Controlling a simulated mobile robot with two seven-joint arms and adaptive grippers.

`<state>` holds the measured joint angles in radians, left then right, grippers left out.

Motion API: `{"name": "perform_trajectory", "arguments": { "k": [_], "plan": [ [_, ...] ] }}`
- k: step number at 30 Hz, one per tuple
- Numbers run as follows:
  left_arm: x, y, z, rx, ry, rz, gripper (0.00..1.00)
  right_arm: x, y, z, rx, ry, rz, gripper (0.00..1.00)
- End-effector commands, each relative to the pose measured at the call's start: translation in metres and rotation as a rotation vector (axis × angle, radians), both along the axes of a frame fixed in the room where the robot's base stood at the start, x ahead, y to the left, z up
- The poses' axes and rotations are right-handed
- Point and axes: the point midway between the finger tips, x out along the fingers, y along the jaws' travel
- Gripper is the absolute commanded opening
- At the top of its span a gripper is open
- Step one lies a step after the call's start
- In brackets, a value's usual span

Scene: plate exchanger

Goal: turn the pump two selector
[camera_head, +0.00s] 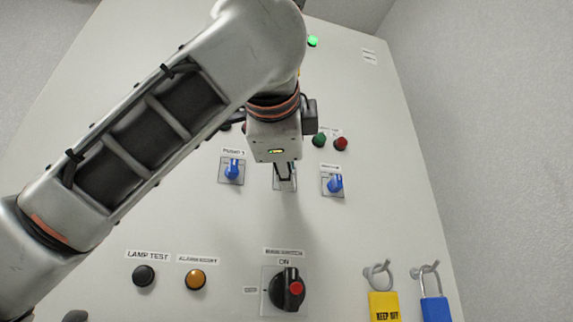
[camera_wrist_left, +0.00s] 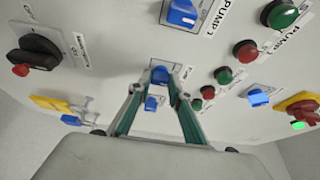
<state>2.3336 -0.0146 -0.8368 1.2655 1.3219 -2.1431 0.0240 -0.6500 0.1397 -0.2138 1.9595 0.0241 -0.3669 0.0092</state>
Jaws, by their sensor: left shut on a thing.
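The grey control panel has a row of three blue selectors across its middle in the head view. The left one (camera_head: 232,170) and the right one (camera_head: 334,184) are in plain sight. The middle selector's plate (camera_head: 292,184) shows behind my left gripper (camera_head: 284,172), which hides its knob. In the left wrist view, the blue knob (camera_wrist_left: 160,74) sits between the tips of my left gripper (camera_wrist_left: 154,88), which is shut on it. The label beside that knob is too small to read, and its turn cannot be told. My right gripper is not in view.
A black and red main switch (camera_head: 289,290) sits lower on the panel. Green (camera_head: 319,140) and red (camera_head: 341,143) buttons sit close to my left gripper.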

Motion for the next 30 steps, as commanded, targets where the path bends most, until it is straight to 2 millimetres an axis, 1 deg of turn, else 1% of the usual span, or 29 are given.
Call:
{"name": "perform_trajectory", "arguments": {
  "k": [6,16,17,18,19,30],
  "plan": [
    [0.0001,-0.0005,-0.0002,0.026,0.009,-0.001,0.0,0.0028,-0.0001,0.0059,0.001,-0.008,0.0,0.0],
    [0.0002,-0.0006,-0.0006,0.027,0.01,-0.001,0.0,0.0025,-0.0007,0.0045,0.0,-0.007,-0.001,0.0],
    [0.0002,-0.0006,-0.0006,0.027,0.01,-0.001,0.24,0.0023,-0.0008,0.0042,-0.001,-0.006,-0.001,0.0],
    [0.0002,-0.0005,-0.0006,0.027,0.01,-0.001,0.35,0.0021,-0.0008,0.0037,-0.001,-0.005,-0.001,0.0],
    [0.0002,-0.0005,-0.0005,0.027,0.01,-0.001,0.36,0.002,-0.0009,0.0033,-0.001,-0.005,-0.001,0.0],
    [-0.0025,-0.0001,0.0002,0.026,0.009,-0.001,0.36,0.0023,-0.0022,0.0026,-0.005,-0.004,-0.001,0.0]
  ]
}}
